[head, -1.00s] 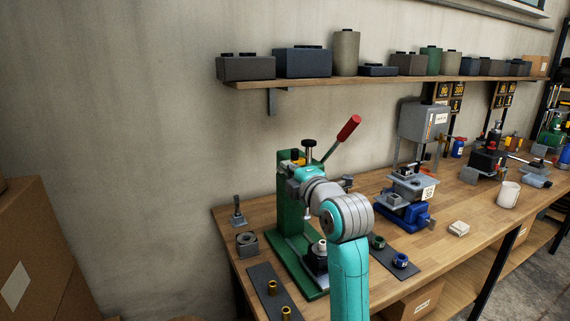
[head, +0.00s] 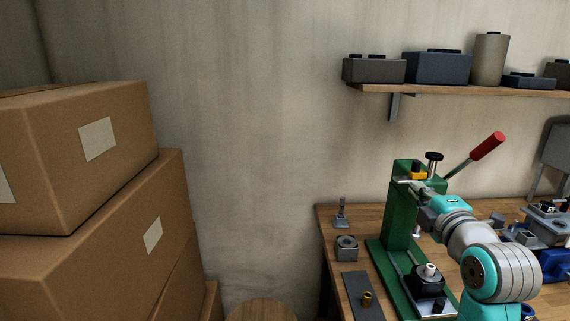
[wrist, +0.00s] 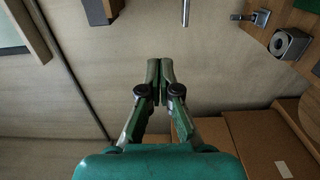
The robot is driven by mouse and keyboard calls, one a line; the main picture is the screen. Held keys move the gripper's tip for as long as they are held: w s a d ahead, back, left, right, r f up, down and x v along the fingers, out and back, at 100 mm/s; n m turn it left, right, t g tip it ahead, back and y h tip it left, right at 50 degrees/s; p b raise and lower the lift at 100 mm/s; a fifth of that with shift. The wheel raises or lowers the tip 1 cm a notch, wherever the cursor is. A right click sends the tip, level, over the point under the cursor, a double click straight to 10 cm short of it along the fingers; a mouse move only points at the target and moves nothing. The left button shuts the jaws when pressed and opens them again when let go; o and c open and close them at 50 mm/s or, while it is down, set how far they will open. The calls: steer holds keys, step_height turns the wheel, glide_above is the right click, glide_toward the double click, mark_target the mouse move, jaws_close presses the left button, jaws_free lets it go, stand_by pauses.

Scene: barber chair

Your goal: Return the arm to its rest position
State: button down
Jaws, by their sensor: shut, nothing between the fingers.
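My arm reaches up at the lower right of the head view, in front of the bench. Its wrist overlaps the green press (head: 398,218) in the picture, and my gripper's tips cannot be made out there. In the wrist view my gripper (wrist: 160,72) has its two green fingers together, with nothing between them. Bare wall lies behind the fingertips. The green press has a red-handled lever (head: 487,146) pointing up to the right. A black fixture with a pale top (head: 429,279) sits on its base. I cannot tell whether the arm touches the press.
Stacked cardboard boxes (head: 110,160) stand at the left; boxes also show in the wrist view (wrist: 250,145). A wall shelf (head: 450,91) carries several containers. A grey block (head: 347,248) and a dark mat (head: 360,292) lie on the bench's left end. The wall between boxes and bench is clear.

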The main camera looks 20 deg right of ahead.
steer(key=s+a+f+m+y, duration=0.15)
steer(key=a+f, duration=0.25)
steer(key=f, duration=0.4)
steer(key=s+a+f+m+h, duration=0.1)
steer(key=a+f+m, duration=0.2)
steer(key=f, duration=0.6)
steer(key=s+a+f+m+g+y, duration=0.1)
steer(key=s+a+f+m, duration=0.1)
steer(key=s+a+f, duration=0.3)
steer(key=s+a+f+m+y, duration=0.1)
steer(key=s+a+f+m, duration=0.2)
steer(key=f, duration=0.5)
steer(key=s+a+f+m+y, duration=0.1)
steer(key=s+a, duration=0.4)
steer(key=s, duration=0.9)
steer(key=s+a+f+m+g+y, duration=0.1)
steer(key=s+a+f+m, duration=0.3)
steer(key=s, duration=1.1)
steer(key=shift+s+a+f+y, duration=0.3)
steer(key=shift+a+f+y, duration=0.05)
steer(key=shift+a+f, duration=0.2)
